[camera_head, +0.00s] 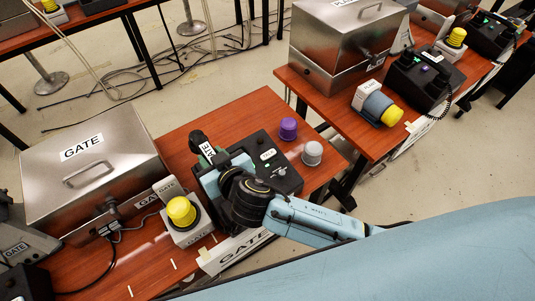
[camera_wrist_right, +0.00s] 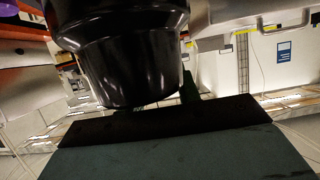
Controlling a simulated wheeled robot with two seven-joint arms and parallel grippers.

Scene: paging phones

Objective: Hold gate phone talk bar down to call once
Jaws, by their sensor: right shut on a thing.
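The black gate phone (camera_head: 287,180) sits on the red-brown gate desk, with a small green-lit display on its top. Its black handset (camera_head: 197,137) carries a GATE label and stands up at the phone's left side. My right gripper (camera_head: 208,166) is shut on the handset, and my wrist covers the handset's lower part and the left of the phone. In the right wrist view a large rounded black end of the handset (camera_wrist_right: 125,60) fills the top, just beyond the dark gripper edge. I cannot make out the talk bar. My left gripper is not in view.
A metal GATE box (camera_head: 110,185) stands left on the desk. A yellow-capped beacon (camera_head: 182,212) is left of my wrist. Another desk with a metal box (camera_head: 335,50) is at upper right.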

